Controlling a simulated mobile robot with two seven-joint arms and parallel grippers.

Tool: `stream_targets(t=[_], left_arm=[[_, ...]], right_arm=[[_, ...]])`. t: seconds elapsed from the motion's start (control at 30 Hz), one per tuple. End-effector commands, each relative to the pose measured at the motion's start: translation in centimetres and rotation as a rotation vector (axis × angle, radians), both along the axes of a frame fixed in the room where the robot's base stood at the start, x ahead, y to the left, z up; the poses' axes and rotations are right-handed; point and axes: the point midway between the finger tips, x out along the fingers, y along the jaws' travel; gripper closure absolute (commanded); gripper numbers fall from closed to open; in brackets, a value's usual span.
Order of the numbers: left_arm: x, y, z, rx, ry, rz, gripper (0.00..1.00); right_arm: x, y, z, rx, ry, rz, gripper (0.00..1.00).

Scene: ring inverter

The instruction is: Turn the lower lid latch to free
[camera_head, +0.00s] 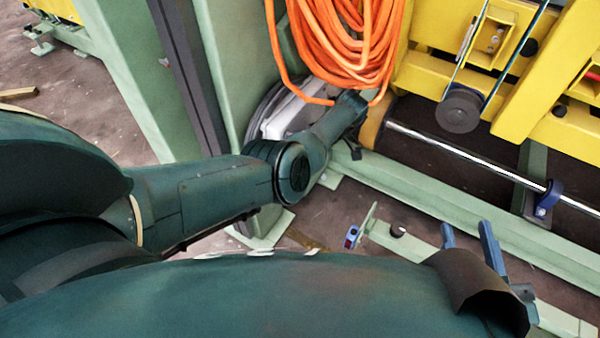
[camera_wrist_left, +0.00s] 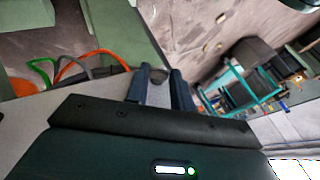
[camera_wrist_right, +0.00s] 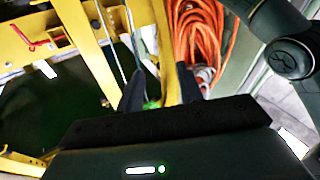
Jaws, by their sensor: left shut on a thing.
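My left gripper (camera_wrist_left: 163,78) has its two dark fingers close together around a small grey part with a dark top, apparently the lower lid latch (camera_wrist_left: 158,93). This part is at the edge of a pale grey surface, likely the lid (camera_wrist_left: 25,122). In the head view my left arm reaches past a pale grey housing (camera_head: 285,121) below the orange hose; its fingertips and the latch cannot be made out there. How far the latch is turned cannot be told. My right gripper (camera_head: 468,228) is open and empty, low at the right; its spread fingers also show in the right wrist view (camera_wrist_right: 160,80).
A coil of orange hose (camera_head: 345,45) hangs just above my left gripper. Green posts (camera_head: 225,60) stand beside it. Yellow machine frames (camera_head: 440,75) and a shiny rod (camera_head: 460,160) are at the right. A green rail (camera_head: 430,197) runs behind my right gripper.

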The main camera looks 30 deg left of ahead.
Motion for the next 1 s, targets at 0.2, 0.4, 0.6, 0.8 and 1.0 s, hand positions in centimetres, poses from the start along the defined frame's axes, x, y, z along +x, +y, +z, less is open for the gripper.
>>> stream_targets(t=[0.2, 0.4, 0.6, 0.8, 1.0], left_arm=[[0.4, 0.1, -1.1, 0.009, 0.102, 0.0, 0.99], [0.5, 0.1, -1.1, 0.015, 0.185, 0.0, 0.99], [0.5, 0.0, -0.7, 0.017, 0.227, -0.002, 0.99], [0.5, 0.0, -0.4, 0.017, 0.234, -0.003, 0.99], [0.5, -0.1, -0.4, 0.017, 0.234, -0.003, 0.74]], right_arm=[[0.4, 0.6, -0.3, 0.088, -0.063, 0.045, 0.64], [1.2, 0.4, 2.8, 0.086, -0.295, 0.075, 0.64], [1.1, 0.2, 5.2, 0.071, -0.454, 0.089, 0.64], [1.0, 0.2, 5.8, 0.068, -0.477, 0.09, 0.64], [1.0, 0.2, 5.8, 0.068, -0.474, 0.09, 0.64]])
